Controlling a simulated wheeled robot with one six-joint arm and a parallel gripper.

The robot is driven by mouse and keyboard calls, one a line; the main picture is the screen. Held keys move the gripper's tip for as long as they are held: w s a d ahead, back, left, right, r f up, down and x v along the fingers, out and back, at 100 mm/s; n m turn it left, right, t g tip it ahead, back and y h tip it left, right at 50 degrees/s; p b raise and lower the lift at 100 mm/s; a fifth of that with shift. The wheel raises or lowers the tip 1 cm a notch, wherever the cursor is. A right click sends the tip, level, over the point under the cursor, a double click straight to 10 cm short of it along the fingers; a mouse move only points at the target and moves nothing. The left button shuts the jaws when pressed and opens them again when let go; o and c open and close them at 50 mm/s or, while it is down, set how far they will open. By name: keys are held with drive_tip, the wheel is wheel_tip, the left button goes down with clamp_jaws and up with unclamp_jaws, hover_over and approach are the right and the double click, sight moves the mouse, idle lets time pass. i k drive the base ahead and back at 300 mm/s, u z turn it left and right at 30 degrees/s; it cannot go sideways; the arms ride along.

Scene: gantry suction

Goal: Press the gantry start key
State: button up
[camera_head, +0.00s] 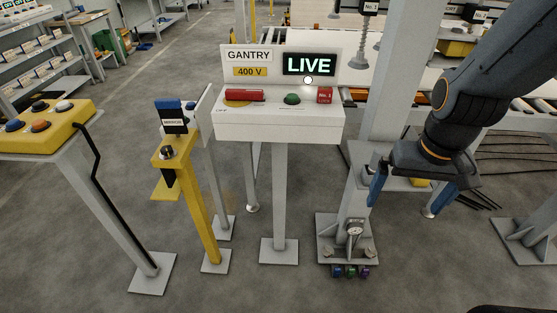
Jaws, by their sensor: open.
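The gantry panel (280,124) is a white box on a grey post, with a "GANTRY" sign, a yellow "400 V" plate and a lit green "LIVE" display (309,64). On its top are a red bar-shaped handle (245,95) by the word "OFF", a round green button (292,99) and a red tag or lock (325,95). A white lamp (308,80) glows below the display. No label reading start is legible. My gripper (404,197) is open and empty, right of and lower than the panel, with blue fingertips pointing down. It touches no control.
A yellow button box (42,130) with several coloured buttons stands at far left. A yellow post (192,210) with a key-like switch is left of the panel.

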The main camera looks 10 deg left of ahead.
sight(291, 97)
drive_tip(key=k, duration=1.35)
drive_tip(key=u, duration=0.4)
drive_tip(key=i, duration=0.45)
drive_tip(key=u, duration=0.55)
drive_tip(key=i, duration=1.3)
drive_tip(key=z, duration=0.75)
